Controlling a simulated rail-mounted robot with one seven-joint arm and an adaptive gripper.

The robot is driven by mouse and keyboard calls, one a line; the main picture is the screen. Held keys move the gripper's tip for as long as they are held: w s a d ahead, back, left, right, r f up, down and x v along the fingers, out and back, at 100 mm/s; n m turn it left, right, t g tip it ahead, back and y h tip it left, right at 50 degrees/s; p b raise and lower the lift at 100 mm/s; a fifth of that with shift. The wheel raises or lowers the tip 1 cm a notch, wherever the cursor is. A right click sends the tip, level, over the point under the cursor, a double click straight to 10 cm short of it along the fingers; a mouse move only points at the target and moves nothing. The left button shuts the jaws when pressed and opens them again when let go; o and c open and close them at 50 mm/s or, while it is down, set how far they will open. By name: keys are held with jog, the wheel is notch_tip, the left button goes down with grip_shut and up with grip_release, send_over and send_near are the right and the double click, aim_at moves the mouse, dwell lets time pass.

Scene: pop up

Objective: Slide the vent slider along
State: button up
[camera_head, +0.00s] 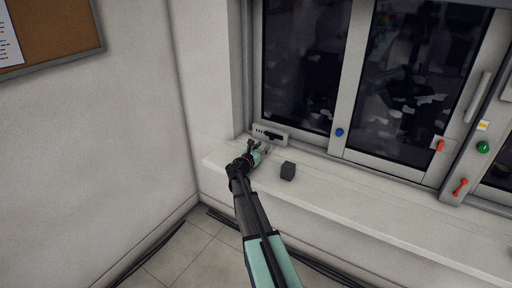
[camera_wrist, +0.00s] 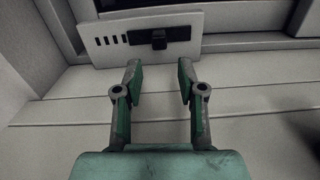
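The vent slider is a small black tab (camera_wrist: 159,38) on a dark slot in a pale vent plate (camera_wrist: 185,55) with several short slits at its left. In the head view the vent plate (camera_head: 261,128) sits low at the left end of the window, just above the sill. My gripper (camera_wrist: 160,70) is open and empty, its fingers pointing at the plate. The black tab lies ahead of the gap between the fingertips, apart from them. In the head view my gripper (camera_head: 258,147) is just in front of the plate and partly hidden.
A dark cube (camera_head: 288,171) stands on the white sill (camera_head: 350,194), right of my gripper. The window frame has a blue knob (camera_head: 339,132), red handles (camera_head: 440,146) and a green knob (camera_head: 483,147) farther right. A wall stands close on the left.

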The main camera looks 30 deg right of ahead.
aim_at(271, 139)
jog(key=shift+w+d+n, duration=0.1)
jog(key=shift+n, duration=0.3)
jog(key=x, duration=0.8)
grip_shut()
